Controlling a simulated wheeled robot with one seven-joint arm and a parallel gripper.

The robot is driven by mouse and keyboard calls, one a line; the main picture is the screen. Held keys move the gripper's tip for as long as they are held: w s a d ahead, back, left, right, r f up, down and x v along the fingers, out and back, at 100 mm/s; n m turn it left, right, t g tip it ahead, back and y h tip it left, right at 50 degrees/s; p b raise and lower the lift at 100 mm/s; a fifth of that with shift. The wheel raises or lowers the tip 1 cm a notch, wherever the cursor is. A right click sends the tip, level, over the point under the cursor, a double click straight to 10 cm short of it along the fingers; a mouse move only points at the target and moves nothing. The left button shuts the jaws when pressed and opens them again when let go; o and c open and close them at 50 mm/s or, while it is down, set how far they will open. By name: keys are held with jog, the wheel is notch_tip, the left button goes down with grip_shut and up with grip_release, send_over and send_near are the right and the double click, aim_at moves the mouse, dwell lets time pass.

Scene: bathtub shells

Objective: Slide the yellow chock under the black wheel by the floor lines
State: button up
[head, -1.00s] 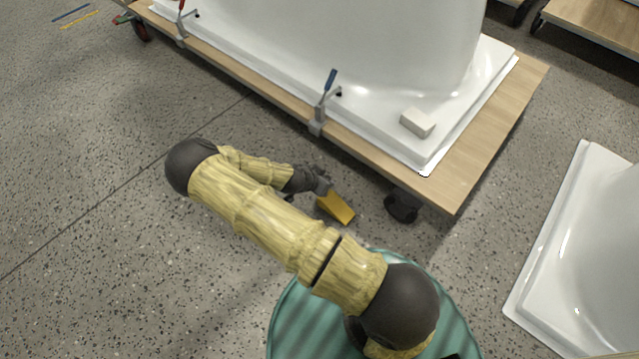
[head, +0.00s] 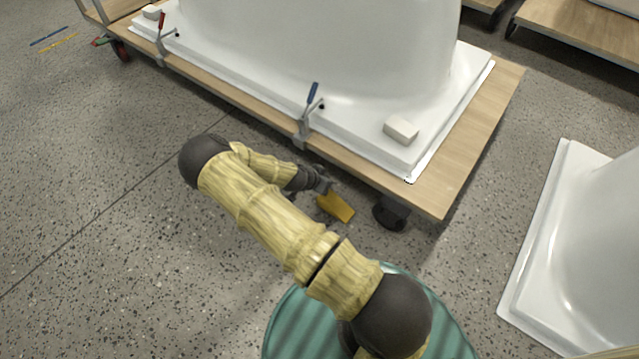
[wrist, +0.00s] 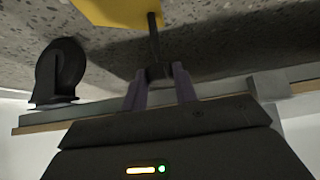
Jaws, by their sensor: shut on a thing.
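The yellow chock (head: 336,207) is at floor level near the front right corner of the bathtub trolley, to the left of a black wheel (head: 391,217), with a gap between them. My gripper (head: 323,184) is shut on the chock's dark handle. In the wrist view, my gripper (wrist: 160,80) grips a thin dark rod leading to the chock (wrist: 118,10), which is cut off by the top edge. The black wheel (wrist: 62,70) stands at the left there. Blue (head: 48,36) and yellow floor lines (head: 58,43) lie far left, near another wheel with red on it (head: 120,50).
The wooden trolley deck (head: 455,185) overhangs the near wheel and carries a white tub shell with clamps (head: 304,122) and a white block (head: 401,130). Another white shell (head: 560,235) stands at right. Speckled floor is clear at left.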

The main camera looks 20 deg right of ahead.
jog(key=shift+w+d, duration=0.45)
jog(key=shift+d, duration=0.25)
jog(key=shift+w+d, duration=0.4)
jog(key=shift+d, duration=0.25)
jog(key=shift+f+b, duration=0.3)
jog(key=shift+f, duration=0.05)
jog(key=shift+s+d, duration=0.15)
jog(key=shift+s, duration=0.1)
jog(key=s+d+p, duration=0.3)
jog(key=s+d, duration=0.1)
jog(key=s, duration=0.3)
jog(key=shift+d+p, duration=0.2)
jog(key=shift+p, duration=0.2)
dwell(1.4)
jog(key=shift+s, duration=0.15)
jog(key=shift+f, duration=0.15)
dwell(0.6)
jog(key=o, duration=1.1)
jog(key=shift+o, duration=0.2)
